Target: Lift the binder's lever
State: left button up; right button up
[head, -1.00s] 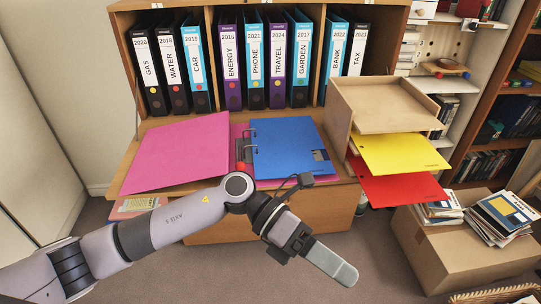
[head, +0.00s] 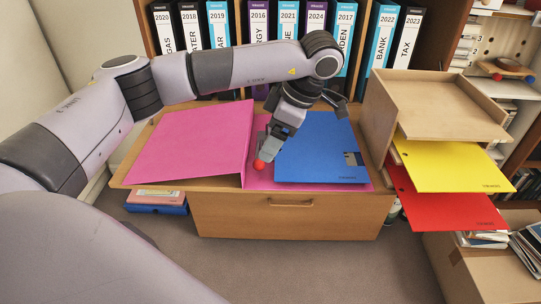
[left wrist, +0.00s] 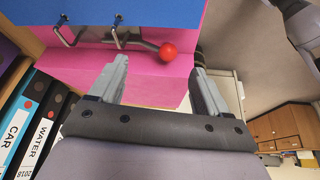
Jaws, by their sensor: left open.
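The pink binder (head: 195,140) lies open on the bureau's desk surface, with a blue sheet (head: 320,150) on its right half. The lever ends in a red ball (head: 259,165) near the binder's front middle. In the left wrist view the lever's red ball (left wrist: 168,51) and the metal rings (left wrist: 118,30) show clearly. My left gripper (head: 268,150) points down just above the ball in the head view. In the left wrist view its two fingers (left wrist: 158,80) are apart, with the ball beyond the tips and between their lines. The rings are hidden in the head view. My right gripper is not in view.
Upright labelled binders (head: 258,22) stand in the shelf behind the arm. A wooden tray (head: 445,105) with yellow (head: 455,165) and red folders (head: 445,208) sits to the right. A cardboard box (head: 480,270) stands on the floor at the lower right.

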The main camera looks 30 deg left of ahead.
pick_arm(q)
jog(key=b+x, duration=0.1)
jog(key=x, duration=0.5)
jog(key=shift+f, duration=0.15)
jog(key=shift+s, duration=0.15)
grip_shut()
